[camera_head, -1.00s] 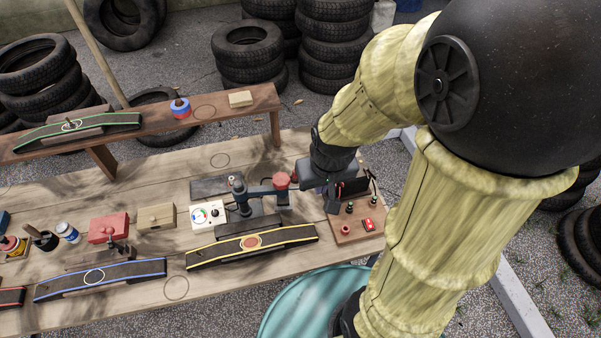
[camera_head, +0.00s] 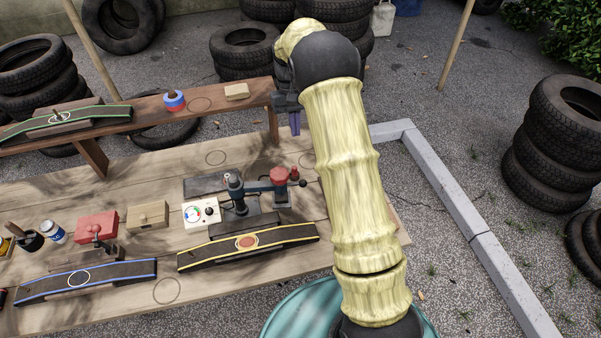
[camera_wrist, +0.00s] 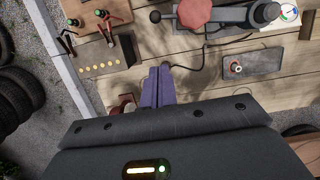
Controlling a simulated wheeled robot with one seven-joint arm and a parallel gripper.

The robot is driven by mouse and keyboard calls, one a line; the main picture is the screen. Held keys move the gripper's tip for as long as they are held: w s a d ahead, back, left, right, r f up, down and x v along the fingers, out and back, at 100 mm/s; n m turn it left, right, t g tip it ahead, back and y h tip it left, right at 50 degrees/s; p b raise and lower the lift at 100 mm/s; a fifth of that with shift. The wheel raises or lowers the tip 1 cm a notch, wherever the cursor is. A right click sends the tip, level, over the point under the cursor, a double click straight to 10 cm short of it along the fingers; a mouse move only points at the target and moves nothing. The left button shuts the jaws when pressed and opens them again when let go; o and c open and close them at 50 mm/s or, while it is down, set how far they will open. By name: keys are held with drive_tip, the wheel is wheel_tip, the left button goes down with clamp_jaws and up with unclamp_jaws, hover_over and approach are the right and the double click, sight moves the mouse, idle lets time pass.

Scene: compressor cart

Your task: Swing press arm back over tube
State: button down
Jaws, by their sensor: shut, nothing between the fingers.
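The press arm (camera_head: 258,187) is a blue-grey bar. It reaches right from its upright post (camera_head: 235,190) to a red head (camera_head: 279,175) with a short knobbed handle. The tube strip (camera_head: 215,253), black with yellow edges and a red patch (camera_head: 247,242), lies in front of the press; the head is to the right of and behind the patch. My gripper (camera_head: 295,124) is above and behind the head, apart from it. In the wrist view its purple fingers (camera_wrist: 158,75) are together and empty, with the red head (camera_wrist: 195,12) at the top edge.
A white gauge box (camera_head: 200,214) stands left of the press, with a dark plate (camera_head: 204,185) behind it. A raised wooden shelf (camera_head: 205,108) runs along the back left. In the wrist view, a board with small tools (camera_wrist: 103,58) lies on the left.

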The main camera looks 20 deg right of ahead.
drive_tip(key=shift+w+f+g, duration=0.3)
drive_tip(key=shift+w+f, duration=0.55)
drive_tip(key=shift+f, duration=0.1)
drive_tip(key=s+f+p, duration=0.3)
drive_tip(key=s+f, duration=0.4)
drive_tip(key=f, duration=0.3)
drive_tip(key=shift+a, duration=0.1)
